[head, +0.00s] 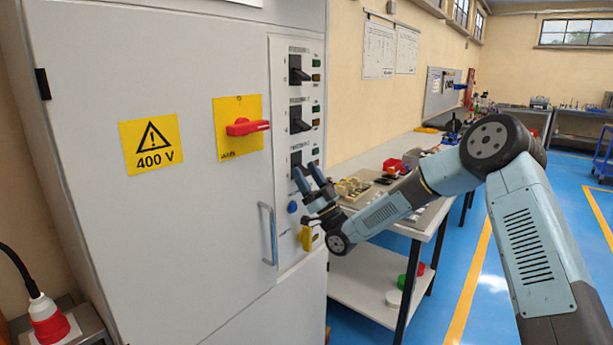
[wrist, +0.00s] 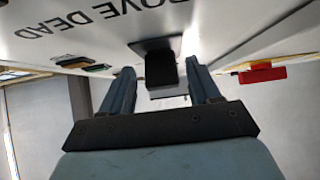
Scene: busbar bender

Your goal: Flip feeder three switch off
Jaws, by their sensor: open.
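The grey cabinet's side strip carries three black switches in a column, each on a square plate with small indicators to its right. The lowest, the feeder three switch (head: 297,158), is partly hidden by my fingers; its small label is not clearly readable. My gripper (head: 309,171) is open in front of it, pointing up toward the panel. In the wrist view a black switch lever (wrist: 160,68) stands out from the panel between my two open fingers (wrist: 158,80), with a gap on either side. I cannot tell whether the lever is at on or off.
The upper switch (head: 300,70) and middle switch (head: 299,118) sit above. A red rotary handle (head: 247,127) projects from the cabinet door, left of the strip. A blue knob (head: 292,207), a yellow part (head: 306,238) and the door handle (head: 268,233) are below. A cluttered workbench (head: 425,217) stands right.

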